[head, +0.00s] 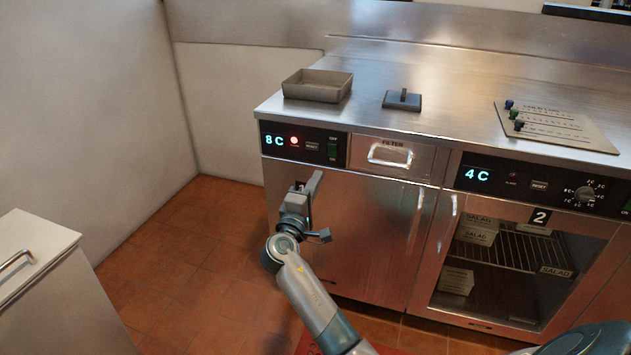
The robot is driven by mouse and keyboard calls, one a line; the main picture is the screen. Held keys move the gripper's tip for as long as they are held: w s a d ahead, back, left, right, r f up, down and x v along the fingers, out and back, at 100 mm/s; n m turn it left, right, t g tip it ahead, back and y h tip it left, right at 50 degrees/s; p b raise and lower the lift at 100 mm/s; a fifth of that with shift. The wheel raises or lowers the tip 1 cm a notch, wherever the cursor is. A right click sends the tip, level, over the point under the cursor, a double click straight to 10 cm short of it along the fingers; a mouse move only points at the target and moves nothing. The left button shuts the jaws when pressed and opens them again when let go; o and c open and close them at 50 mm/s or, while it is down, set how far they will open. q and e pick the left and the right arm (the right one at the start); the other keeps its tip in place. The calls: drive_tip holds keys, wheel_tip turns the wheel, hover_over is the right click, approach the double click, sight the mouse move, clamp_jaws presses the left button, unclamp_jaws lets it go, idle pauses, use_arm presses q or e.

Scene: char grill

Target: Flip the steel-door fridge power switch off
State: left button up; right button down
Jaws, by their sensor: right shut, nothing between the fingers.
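The steel-door fridge (365,235) stands at the left end of the counter, its door shut. Its black control panel (270,153) shows 8 C and a lit red light. The power switch (332,149) is a small green rocker at the panel's right end, with OFF above it and ON below; its tilt is too small to tell. My right gripper (316,178) is shut and empty, pointing up in front of the steel door. Its tips are a little below the switch and appear apart from it. My left gripper is not in view.
A glass-door fridge (515,265) showing 4 C stands to the right. A filter drawer (415,158) is beside the switch panel. A grey tray (317,86), a grill press (402,101) and a board (560,128) lie on the counter. A cabinet (45,290) is at left.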

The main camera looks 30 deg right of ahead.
sight(333, 146)
drive_tip(key=x, duration=1.2)
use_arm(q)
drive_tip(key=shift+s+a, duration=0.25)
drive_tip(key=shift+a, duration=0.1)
use_arm(e)
drive_tip(key=shift+w+d+r, duration=0.1)
drive_tip(key=shift+r, duration=0.2)
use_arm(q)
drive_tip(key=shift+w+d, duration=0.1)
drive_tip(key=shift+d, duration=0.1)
